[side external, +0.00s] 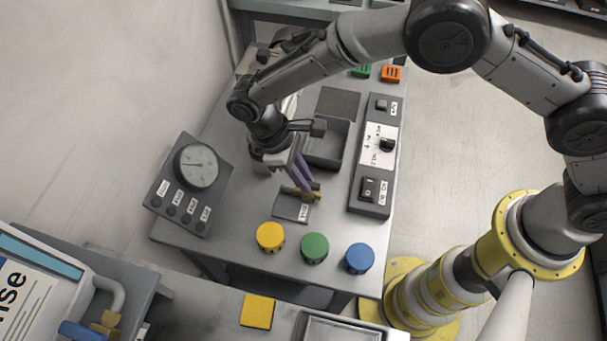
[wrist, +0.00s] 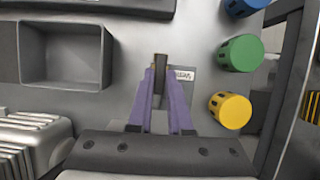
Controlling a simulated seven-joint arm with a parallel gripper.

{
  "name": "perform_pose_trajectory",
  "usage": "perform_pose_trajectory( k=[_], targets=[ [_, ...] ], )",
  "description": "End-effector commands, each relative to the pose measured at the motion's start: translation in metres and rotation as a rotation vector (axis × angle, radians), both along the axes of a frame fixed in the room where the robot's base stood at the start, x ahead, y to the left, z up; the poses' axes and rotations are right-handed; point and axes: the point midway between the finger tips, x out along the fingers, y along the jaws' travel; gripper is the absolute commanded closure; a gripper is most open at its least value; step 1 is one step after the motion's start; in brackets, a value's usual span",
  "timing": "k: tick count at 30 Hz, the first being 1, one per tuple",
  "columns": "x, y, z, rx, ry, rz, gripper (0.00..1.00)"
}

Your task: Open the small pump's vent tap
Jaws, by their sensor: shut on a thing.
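The vent tap (side external: 316,196) is a small brass fitting on the grey bench top, beside a plate with a label that seems to read VENT (side external: 303,211). My gripper (side external: 302,185) comes down on it from above with purple fingers. In the wrist view my gripper (wrist: 160,75) is shut on the tap's brass-brown handle (wrist: 160,63), which lies between the two fingertips. The label (wrist: 184,75) sits just right of the handle there. The fingers hide part of the tap, so I cannot tell how far it is turned.
Yellow (side external: 270,236), green (side external: 314,247) and blue (side external: 359,258) knobs stand along the near edge. A gauge panel (side external: 196,166) is at left, a switch panel (side external: 371,203) at right. An open grey bin (side external: 326,162) lies behind the tap. A ribbed pale housing (wrist: 30,140) shows in the wrist view.

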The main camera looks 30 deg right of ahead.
Motion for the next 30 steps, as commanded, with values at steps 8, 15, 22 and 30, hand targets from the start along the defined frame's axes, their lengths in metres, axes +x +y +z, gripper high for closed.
perform_pose_trajectory(
  k=[8, 15, 22, 30],
  targets=[
    [0.001, 0.0, 0.001, 0.001, -0.002, 0.002, 0.59],
    [0.0, 0.0, 0.0, 0.001, -0.001, 0.0, 0.53],
    [0.003, 0.003, 0.009, 0.002, -0.002, 0.0, 0.53],
    [0.018, 0.018, 0.057, 0.006, -0.006, 0.0, 0.53]
  ],
)
